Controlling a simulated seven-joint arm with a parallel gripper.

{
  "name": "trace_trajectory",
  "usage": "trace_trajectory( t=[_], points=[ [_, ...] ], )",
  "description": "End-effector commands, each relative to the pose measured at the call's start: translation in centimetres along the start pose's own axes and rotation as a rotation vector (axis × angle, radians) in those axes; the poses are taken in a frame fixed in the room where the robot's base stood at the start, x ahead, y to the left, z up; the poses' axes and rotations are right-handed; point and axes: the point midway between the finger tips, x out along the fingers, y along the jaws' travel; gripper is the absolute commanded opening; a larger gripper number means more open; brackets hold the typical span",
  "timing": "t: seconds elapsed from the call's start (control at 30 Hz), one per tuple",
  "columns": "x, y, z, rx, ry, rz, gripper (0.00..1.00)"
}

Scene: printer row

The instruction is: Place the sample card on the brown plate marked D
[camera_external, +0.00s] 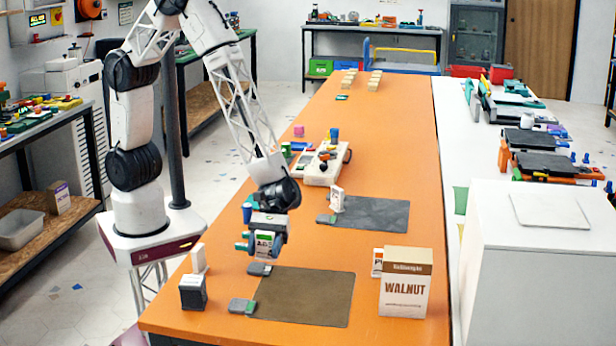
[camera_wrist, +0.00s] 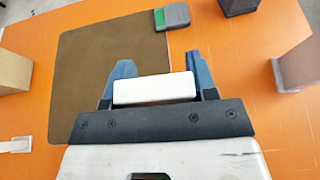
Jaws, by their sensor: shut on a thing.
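My gripper (camera_wrist: 154,88) is shut on a white block-like card (camera_wrist: 154,90), held between two blue fingers in the wrist view.
A walnut box (camera_external: 405,285) stands right of the plate. Grey-green blocks (camera_external: 242,306) sit by its left edge, with a dark block (camera_external: 193,292) and white card (camera_external: 198,258) further left. A grey plate (camera_external: 372,214) with a standing white card (camera_external: 337,199) lies beyond.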

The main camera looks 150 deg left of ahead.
Motion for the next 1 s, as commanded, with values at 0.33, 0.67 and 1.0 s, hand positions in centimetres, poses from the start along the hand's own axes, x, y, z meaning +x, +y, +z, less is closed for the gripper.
trace_trajectory(
  t=[0.33, 0.67, 1.0],
  points=[
    [2.9, 4.2, 0.7, 0.001, -0.001, -0.001, 0.30],
    [4.0, 5.9, 0.9, 0.000, 0.000, -0.001, 0.30],
    [4.1, 5.9, 0.8, 0.000, 0.000, -0.001, 0.30]
  ],
)
